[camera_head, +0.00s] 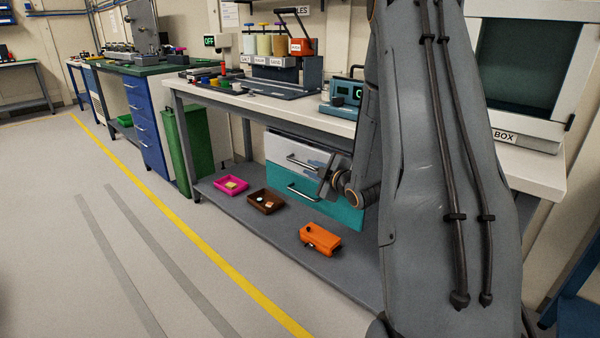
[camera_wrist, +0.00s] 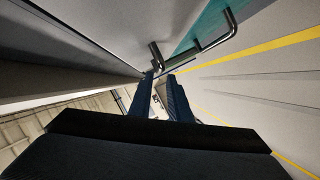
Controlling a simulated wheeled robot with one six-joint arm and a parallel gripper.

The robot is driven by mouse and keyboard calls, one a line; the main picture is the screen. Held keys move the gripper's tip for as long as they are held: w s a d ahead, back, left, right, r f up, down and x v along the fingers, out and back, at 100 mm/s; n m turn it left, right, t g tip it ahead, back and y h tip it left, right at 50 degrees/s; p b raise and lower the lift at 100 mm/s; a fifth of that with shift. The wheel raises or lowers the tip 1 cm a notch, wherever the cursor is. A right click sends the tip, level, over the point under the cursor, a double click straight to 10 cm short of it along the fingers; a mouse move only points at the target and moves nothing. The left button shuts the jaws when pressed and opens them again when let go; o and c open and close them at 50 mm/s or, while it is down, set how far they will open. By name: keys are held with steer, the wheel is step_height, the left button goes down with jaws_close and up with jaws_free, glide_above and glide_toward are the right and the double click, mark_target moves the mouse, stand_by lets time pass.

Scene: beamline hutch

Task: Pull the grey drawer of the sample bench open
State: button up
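The grey drawer (camera_head: 284,147) is the upper front of the unit under the sample bench (camera_head: 262,103), with a dark bar handle (camera_head: 301,162). It looks shut. A teal drawer (camera_head: 328,208) with its own handle (camera_head: 304,193) sits below it. My gripper (camera_head: 326,184) is in front of the unit, by the right end of the grey drawer's handle. In the wrist view my fingers (camera_wrist: 160,77) are apart, with a narrow gap. A dark handle part (camera_wrist: 156,56) shows just beyond the tips. I cannot tell whether it lies between them.
On the bench's lower shelf (camera_head: 228,200) are a pink tray (camera_head: 231,185), a brown tray (camera_head: 265,202) and an orange case (camera_head: 320,240). A green bin (camera_head: 188,145) and blue drawer cabinet (camera_head: 147,127) stand left. The floor (camera_head: 180,240) in front is clear.

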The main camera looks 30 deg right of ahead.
mark_target(304, 165)
steer(key=x, duration=0.7)
steer(key=shift+w+b, duration=0.3)
steer(key=shift+b, duration=0.1)
jaws_close()
